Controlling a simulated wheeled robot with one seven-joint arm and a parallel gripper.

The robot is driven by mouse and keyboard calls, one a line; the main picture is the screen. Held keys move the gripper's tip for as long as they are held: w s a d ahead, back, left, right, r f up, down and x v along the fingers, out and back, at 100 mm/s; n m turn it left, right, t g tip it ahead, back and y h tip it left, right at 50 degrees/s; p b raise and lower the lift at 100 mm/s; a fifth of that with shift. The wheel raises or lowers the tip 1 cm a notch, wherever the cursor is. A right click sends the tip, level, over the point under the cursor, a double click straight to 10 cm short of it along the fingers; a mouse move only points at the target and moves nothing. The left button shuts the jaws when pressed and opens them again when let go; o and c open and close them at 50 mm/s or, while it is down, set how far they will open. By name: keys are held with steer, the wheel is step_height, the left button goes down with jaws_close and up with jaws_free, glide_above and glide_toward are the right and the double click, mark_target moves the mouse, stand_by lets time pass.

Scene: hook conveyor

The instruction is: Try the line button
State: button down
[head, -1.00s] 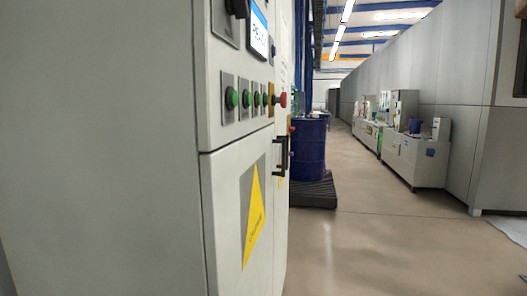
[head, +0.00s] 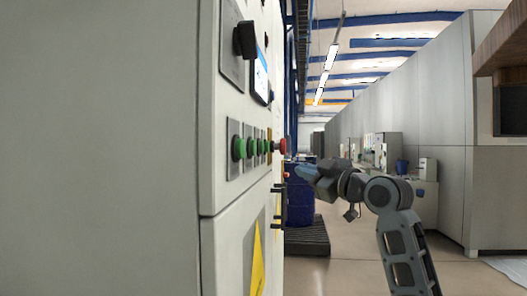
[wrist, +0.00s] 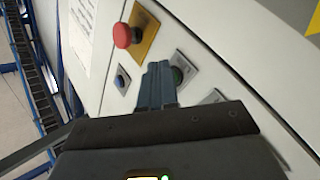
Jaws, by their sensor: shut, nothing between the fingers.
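A grey control cabinet (head: 222,200) fills the left of the head view. It carries a row of several green buttons (head: 239,148) on grey plates, with a red mushroom button (head: 281,146) at the far end. I see no readable button labels.
A black rotary switch (head: 245,40) and a screen (head: 261,77) sit above the buttons, and black handles (head: 279,205) stick out below. A blue drum (head: 299,205) stands on a dark pallet (head: 308,240) behind. Open floor (head: 345,265) lies right of the cabinet.

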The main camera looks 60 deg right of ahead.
mark_target(267, 147)
steer(key=s+d+r+n, duration=0.2)
steer(key=d+r, duration=0.1)
steer(key=r, duration=0.2)
steer(key=shift+s+d+r+g, duration=0.2)
steer(key=shift+d+r+g, duration=0.05)
steer(key=shift+r+g, duration=0.1)
steer(key=w+a+p, duration=0.2)
steer(key=w+a, duration=0.1)
steer(key=w, duration=0.5)
steer(key=shift+a, duration=0.2)
steer(key=shift+w+a, duration=0.1)
steer(key=shift+w, duration=0.15)
stand_by(1.7)
steer(key=shift+w, duration=0.2)
steer(key=shift+w+a, duration=0.25)
steer(key=shift+w, duration=0.15)
stand_by(0.8)
steer(key=shift+s+d, duration=0.1)
steer(key=shift+s, duration=0.05)
steer(key=shift+s+d, duration=0.25)
steer(key=shift+s, duration=0.4)
